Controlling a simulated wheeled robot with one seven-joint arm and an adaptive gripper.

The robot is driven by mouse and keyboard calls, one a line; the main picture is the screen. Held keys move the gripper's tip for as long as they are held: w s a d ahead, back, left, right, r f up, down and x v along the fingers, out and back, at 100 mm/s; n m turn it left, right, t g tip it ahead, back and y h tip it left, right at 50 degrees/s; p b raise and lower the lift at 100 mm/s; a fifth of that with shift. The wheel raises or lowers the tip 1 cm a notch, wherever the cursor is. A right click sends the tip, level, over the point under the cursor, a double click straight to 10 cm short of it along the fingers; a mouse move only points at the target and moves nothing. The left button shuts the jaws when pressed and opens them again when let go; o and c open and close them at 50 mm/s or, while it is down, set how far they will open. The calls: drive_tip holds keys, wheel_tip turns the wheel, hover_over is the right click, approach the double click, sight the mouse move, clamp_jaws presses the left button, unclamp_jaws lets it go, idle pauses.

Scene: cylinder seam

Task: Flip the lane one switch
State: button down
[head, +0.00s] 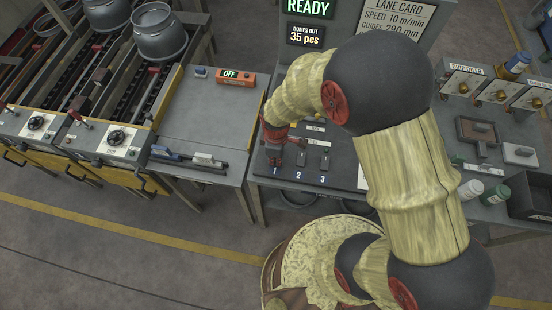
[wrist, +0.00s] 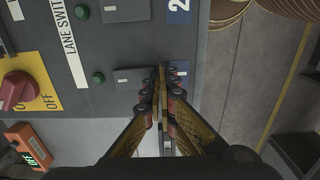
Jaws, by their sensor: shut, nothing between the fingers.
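The lane one switch (wrist: 130,78) is a dark plate on the grey control panel (wrist: 215,60), with a green lamp beside it in the wrist view. My gripper (wrist: 161,70) is shut and empty, its fingertips over the plate's edge and the blue number label. The fingers hide part of the plate and most of that label, and I cannot tell whether they touch the switch. In the head view my gripper (head: 276,157) is over the panel's left end and covers this switch. The lane two switch (head: 301,158) and lane three switch (head: 324,161) stand to its right.
A red rotary knob (wrist: 18,88) on a yellow OFF plate sits near the switches. An orange box reading OFF (head: 236,78) is on the left table. The display (head: 308,8) reads READY. My arm hides the panel's right part.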

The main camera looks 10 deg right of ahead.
drive_tip(key=shift+r+p, duration=0.55)
drive_tip(key=shift+r, duration=0.2)
drive_tip(key=shift+r, duration=0.1)
drive_tip(key=shift+r, duration=0.3)
wheel_tip(320, 180, up, 13)
drive_tip(key=s+p, duration=0.2)
drive_tip(key=shift+a+p, duration=0.35)
